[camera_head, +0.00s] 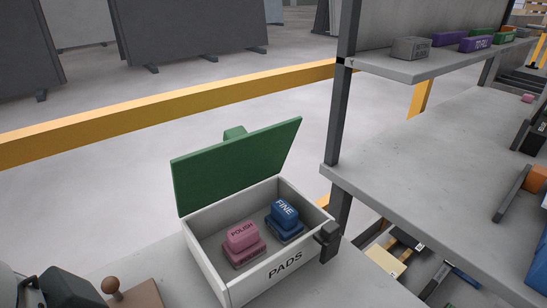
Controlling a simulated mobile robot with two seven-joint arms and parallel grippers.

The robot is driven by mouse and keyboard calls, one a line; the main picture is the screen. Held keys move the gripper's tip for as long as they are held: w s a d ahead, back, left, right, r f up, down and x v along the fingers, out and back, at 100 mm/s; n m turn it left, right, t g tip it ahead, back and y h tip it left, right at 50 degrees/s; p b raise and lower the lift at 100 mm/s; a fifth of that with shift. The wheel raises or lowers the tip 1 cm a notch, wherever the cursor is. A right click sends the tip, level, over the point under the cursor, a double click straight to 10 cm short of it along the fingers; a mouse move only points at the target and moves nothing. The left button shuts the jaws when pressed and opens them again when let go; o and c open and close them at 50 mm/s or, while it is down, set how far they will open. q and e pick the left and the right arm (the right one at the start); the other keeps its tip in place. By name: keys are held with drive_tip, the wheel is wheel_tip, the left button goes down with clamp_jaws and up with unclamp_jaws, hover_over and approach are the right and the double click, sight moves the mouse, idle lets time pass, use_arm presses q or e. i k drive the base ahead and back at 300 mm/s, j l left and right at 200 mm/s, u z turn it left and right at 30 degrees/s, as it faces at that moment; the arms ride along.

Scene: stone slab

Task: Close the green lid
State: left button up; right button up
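A white box (215,277) marked PADS stands on a grey surface at the lower middle of the head view. Its green lid (235,167) is open, standing up and leaning back from the box's far side. A green tab (235,132) shows behind the lid's top edge. Inside the box are a pink block (242,235) marked POLISH and a blue block (285,212) marked FINE. A dark fitting (328,241) sits at the box's right corner. Neither of my grippers can be made out in this view.
A grey shelf unit with a dark post (340,120) rises right of the box. Its upper shelf (440,65) holds several small blocks. A round brown knob (111,286) and a dark shape (68,288) are at lower left. A yellow rail (150,115) runs behind.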

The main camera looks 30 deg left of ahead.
sight(203, 178)
drive_tip(key=u, duration=0.85)
